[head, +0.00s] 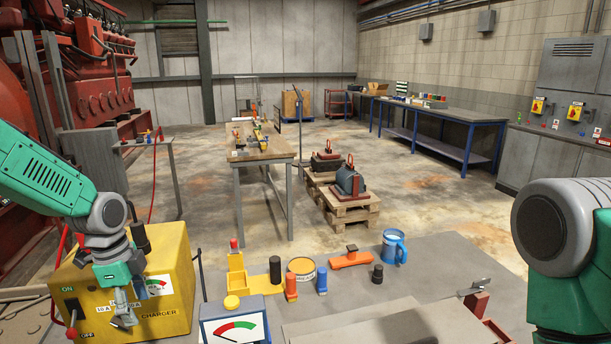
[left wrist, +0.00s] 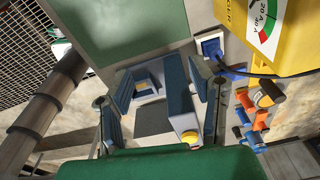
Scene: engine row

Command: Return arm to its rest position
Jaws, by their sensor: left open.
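My left arm comes in from the left in the head view. Its gripper (head: 122,310) hangs in front of the yellow charger box (head: 175,262) and hides part of its front. In the left wrist view, my left gripper (left wrist: 160,92) shows two dark fingers spread apart, with nothing held between them. The charger's yellow corner with its dial (left wrist: 262,25) shows at the top right of that view. At the right edge of the head view is a grey and green link of my right arm; its gripper is out of view.
A blue meter (head: 235,325) with a yellow button stands right of the charger.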

